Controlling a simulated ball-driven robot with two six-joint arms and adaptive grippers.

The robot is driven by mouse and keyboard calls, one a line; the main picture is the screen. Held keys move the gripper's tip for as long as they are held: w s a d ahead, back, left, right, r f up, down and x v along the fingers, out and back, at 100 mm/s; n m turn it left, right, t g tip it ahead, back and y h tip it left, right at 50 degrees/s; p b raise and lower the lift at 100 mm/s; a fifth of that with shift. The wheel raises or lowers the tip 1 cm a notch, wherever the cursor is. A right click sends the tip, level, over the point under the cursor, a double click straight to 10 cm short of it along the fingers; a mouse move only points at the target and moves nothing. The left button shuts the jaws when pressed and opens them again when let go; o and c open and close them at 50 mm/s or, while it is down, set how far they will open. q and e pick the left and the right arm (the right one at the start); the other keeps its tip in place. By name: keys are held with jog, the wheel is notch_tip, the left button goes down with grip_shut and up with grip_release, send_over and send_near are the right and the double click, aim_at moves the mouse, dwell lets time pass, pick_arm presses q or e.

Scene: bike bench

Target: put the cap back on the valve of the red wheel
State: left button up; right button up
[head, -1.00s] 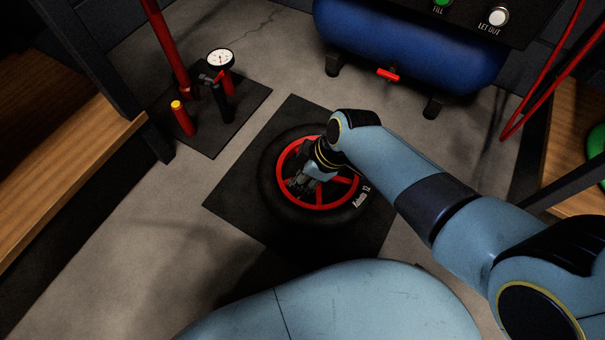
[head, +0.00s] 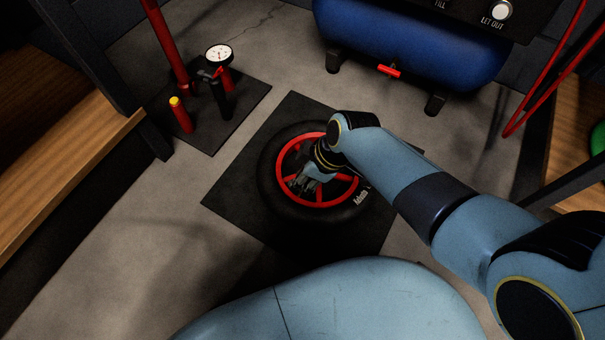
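The red wheel (head: 326,203) with its black tyre lies flat on a dark mat (head: 235,195) on the floor. My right gripper (head: 297,188) points down into the left part of the wheel, over the gaps between the red spokes. Its fingers are small and dark here, so I cannot tell whether they are open, shut or holding something. The valve and its cap cannot be made out; the gripper and wrist cover part of the rim and hub. My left gripper is not in view.
A floor pump with a gauge (head: 219,54) and a red cylinder with a yellow top (head: 181,115) stand on another mat at the left. A blue compressor (head: 410,50) stands behind. Wooden benches (head: 70,180) flank the floor.

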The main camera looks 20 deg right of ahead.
jog(key=shift+f, duration=0.2)
jog(key=o, duration=0.8)
jog(key=shift+c, duration=0.2)
jog(key=v, duration=1.2)
